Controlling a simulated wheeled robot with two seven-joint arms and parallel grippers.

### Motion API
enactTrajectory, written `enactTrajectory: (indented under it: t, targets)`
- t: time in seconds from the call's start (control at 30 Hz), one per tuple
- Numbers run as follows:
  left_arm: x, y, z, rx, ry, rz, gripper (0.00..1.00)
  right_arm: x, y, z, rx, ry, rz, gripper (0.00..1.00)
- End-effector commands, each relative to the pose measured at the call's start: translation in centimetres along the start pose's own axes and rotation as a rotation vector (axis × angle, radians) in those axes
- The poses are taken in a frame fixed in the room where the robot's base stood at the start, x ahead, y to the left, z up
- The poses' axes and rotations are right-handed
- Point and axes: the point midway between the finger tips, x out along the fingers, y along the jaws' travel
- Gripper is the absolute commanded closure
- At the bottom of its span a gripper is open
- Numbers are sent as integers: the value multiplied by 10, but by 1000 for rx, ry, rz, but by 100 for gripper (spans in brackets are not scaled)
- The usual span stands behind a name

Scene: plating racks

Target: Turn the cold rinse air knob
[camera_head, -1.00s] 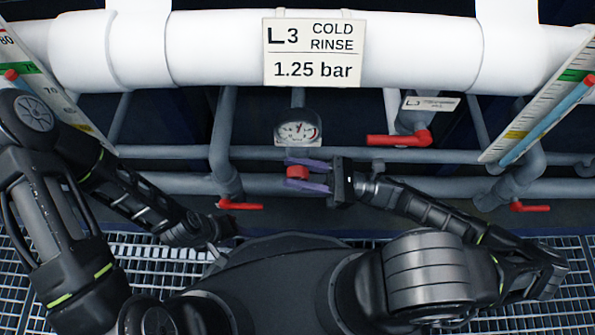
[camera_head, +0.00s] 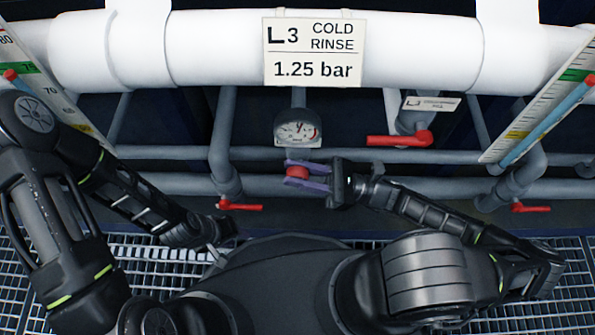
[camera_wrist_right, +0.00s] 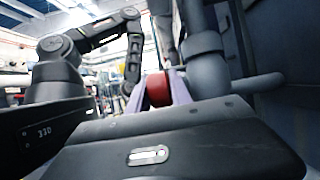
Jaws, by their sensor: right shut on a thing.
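The red air knob (camera_head: 298,171) sits below a round pressure gauge (camera_head: 298,130) on the pipework under the cold rinse sign (camera_head: 314,53). My right gripper (camera_head: 306,175) has its purple fingers on either side of the knob, shut on it. In the right wrist view the red knob (camera_wrist_right: 157,89) shows between the purple fingers. My left gripper (camera_head: 222,232) hangs low at the left, away from the knob; its fingers are too dark and small to read.
Red lever handles stand nearby: one (camera_head: 400,139) at upper right, one (camera_head: 240,206) at lower left and one (camera_head: 531,208) at lower right. A large white pipe (camera_head: 210,50) crosses above. Grey pipes run behind the knob. Metal grating (camera_head: 150,262) lies below.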

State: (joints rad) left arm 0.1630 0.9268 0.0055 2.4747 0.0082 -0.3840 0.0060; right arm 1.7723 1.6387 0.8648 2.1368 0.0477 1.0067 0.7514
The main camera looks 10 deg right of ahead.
Motion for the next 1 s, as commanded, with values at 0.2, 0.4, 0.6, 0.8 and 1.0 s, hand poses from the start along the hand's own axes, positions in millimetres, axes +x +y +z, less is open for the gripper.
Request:
enactTrajectory:
  t: [0.2, 0.4, 0.6, 0.8, 1.0]
  targets:
    - [24, -7, -1, -1, 9, 0, 65, -2, 0, -6, 4, -235, 4, 100]
    - [28, -8, -3, -2, 15, 0, 65, -2, -1, 0, -1, -333, -3, 100]
    - [27, -8, -3, -1, 15, 0, 65, -2, -1, 1, -2, -330, -3, 100]
    - [27, -8, -3, -1, 15, 0, 65, -2, -1, 1, -1, -329, -2, 65]
    - [27, -8, -3, -1, 15, 0, 65, -2, 0, 0, -1, -328, -2, 65]
